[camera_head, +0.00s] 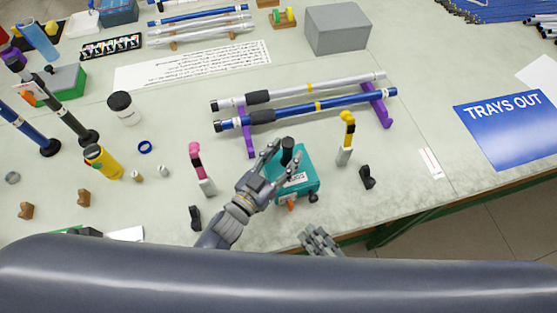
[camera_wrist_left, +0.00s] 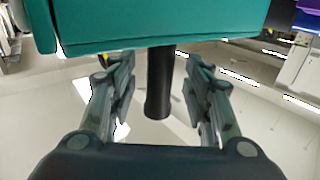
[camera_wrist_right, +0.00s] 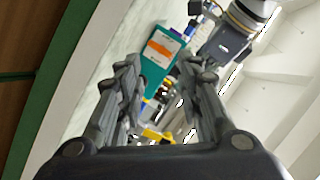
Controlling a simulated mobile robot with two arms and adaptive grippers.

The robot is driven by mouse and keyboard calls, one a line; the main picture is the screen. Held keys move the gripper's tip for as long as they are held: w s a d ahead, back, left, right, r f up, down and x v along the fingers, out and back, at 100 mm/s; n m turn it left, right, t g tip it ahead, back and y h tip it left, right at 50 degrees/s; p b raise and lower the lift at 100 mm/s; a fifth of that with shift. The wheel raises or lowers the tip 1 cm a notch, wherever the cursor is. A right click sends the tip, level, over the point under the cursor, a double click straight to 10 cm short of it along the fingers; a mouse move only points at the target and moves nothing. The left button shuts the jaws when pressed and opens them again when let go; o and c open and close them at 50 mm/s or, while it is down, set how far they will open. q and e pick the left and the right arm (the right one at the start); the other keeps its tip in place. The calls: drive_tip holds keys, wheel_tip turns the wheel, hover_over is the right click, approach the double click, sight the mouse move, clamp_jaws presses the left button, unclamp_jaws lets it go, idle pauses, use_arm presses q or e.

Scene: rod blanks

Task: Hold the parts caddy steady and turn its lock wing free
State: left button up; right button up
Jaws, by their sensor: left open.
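The parts caddy (camera_head: 300,180) is a teal box with a white label and an upright black handle (camera_head: 287,148), near the table's front edge. An orange piece that looks like the lock wing (camera_head: 291,204) shows low on its near side. My left gripper (camera_head: 277,165) is open, its fingers on both sides of the handle. In the left wrist view the handle (camera_wrist_left: 159,85) stands between the open fingers, with gaps. My right gripper (camera_head: 322,240) is in front of the table edge, apart from the caddy. In the right wrist view it is open and empty, facing the teal caddy (camera_wrist_right: 153,80).
A pink-topped post (camera_head: 200,170) stands left of the caddy and a yellow-topped post (camera_head: 346,140) right. Small black stands (camera_head: 367,177) are nearby. Behind, rods (camera_head: 310,105) lie on purple supports. The blue TRAYS OUT mat (camera_head: 510,130) is at the right.

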use_arm(q)
clamp_jaws()
use_arm(e)
drive_tip(key=shift+c, duration=0.5)
